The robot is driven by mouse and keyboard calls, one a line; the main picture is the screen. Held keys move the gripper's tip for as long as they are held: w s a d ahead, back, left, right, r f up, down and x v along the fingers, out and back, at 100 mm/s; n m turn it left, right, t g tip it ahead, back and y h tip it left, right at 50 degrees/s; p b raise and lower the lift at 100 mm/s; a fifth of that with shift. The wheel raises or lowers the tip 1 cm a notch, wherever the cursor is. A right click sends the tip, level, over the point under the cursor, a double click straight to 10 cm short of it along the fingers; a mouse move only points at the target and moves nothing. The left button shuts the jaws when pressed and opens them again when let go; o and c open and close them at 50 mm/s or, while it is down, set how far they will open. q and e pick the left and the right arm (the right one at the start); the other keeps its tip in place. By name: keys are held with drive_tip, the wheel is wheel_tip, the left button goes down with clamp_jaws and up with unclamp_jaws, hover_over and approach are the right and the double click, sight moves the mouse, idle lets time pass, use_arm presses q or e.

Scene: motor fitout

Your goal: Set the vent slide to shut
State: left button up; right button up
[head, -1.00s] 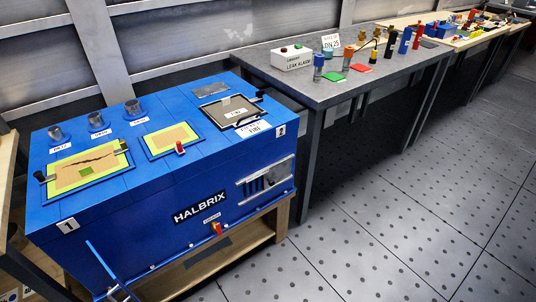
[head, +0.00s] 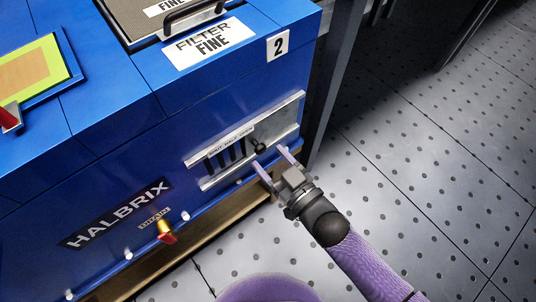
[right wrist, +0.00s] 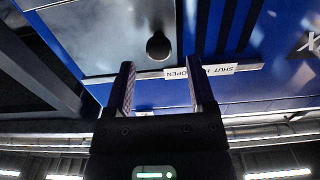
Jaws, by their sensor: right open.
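The vent slide (head: 273,130) is a grey metal plate with a dark knob (head: 259,147), set in rails on the blue machine's front. Its label strip (head: 232,139) reads SHUT, HALF, OPEN from left to right. The knob stands at the OPEN end, and dark slots (head: 226,156) show to its left. My right gripper (head: 274,160) is open and empty, just in front of the knob. In the right wrist view the knob (right wrist: 158,46) is ahead of the fingertips (right wrist: 160,72), roughly between them, apart from both. My left gripper is out of view.
A red-and-yellow drain valve (head: 167,231) sticks out low on the machine's front, left of the vent.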

drive_tip(key=shift+x, duration=1.05)
clamp_jaws()
idle(0.4)
